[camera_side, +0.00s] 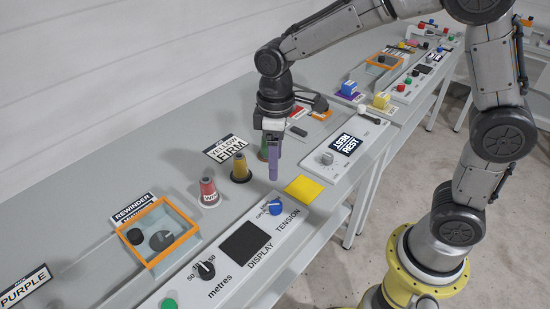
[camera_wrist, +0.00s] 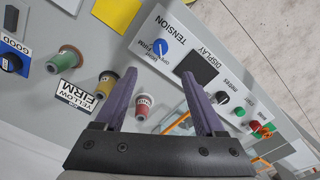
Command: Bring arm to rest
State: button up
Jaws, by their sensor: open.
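My gripper (camera_side: 273,176) hangs pointing down over the bench, close to the yellow cone and left of the REST panel. Its two purple fingers overlap in the side view. In the wrist view my gripper (camera_wrist: 160,75) shows its fingers apart with nothing held between them. The white REST panel (camera_side: 318,175) carries a dark REST label (camera_side: 347,144) and a grey knob (camera_side: 327,158). My arm reaches across from the yellow base at the right.
Red (camera_side: 208,192), yellow (camera_side: 240,168) and green (camera_side: 263,150) cones stand near my gripper. A yellow square (camera_side: 303,189) lies before it. The TENSION and DISPLAY panel (camera_side: 222,272) and an orange-rimmed tray (camera_side: 178,258) are nearer the camera. Blue and yellow blocks stand farther back.

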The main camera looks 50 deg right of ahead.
jog(key=s+d+r+m+t, duration=0.1)
jog(key=s+d+r+t, duration=0.15)
jog(key=r, duration=0.25)
jog(key=s+d+r+m+t, duration=0.1)
jog(key=s+d+r, duration=0.25)
jog(key=r, duration=0.25)
jog(key=s+d+f+m+t, duration=0.2)
jog(key=s+m, duration=0.2)
jog(key=s, duration=0.8)
jog(key=shift+s+f+m, duration=0.15)
jog(key=shift+s+m, duration=0.15)
jog(key=shift+s, duration=0.05)
